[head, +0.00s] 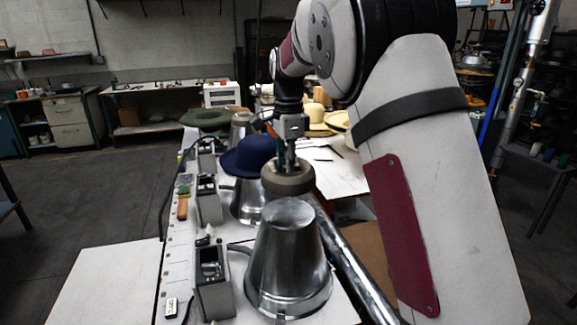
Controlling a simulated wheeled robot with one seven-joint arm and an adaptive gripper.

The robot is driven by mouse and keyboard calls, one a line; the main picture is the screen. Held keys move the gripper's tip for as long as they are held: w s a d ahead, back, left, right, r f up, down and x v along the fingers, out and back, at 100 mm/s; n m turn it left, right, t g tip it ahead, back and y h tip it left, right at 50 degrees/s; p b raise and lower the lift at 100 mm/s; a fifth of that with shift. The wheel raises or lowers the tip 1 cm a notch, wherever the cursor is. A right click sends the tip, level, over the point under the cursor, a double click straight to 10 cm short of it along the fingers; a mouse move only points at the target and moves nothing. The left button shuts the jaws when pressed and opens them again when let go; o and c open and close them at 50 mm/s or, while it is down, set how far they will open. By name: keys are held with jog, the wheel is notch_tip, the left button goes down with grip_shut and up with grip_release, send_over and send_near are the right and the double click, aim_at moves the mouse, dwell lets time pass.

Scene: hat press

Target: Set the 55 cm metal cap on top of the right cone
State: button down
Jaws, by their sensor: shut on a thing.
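A bare, shiny metal cone (287,255) stands upright at the near end of the bench, its narrow flat top upward. My gripper (290,163) points down and is shut on a round, dull grey-brown metal cap (288,182). The cap is held level, and in the picture its lower edge is close to the top of the near cone. From this one view I cannot tell whether it is over the cone or behind it, or whether they touch. No size marking on the cap is readable.
A dark blue hat (249,156) sits on the middle cone (247,201). A far cone (241,126) stands behind, near a green hat (205,117). Grey boxes (212,283) line the left side. A metal pipe (350,262) runs along the right. Pale hats lie on the back table.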

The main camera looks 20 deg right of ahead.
jog(key=shift+f, duration=4.35)
jog(key=shift+f, duration=0.1)
jog(key=c, duration=1.5)
grip_release()
jog(key=shift+f, duration=0.15)
jog(key=shift+r, duration=3.85)
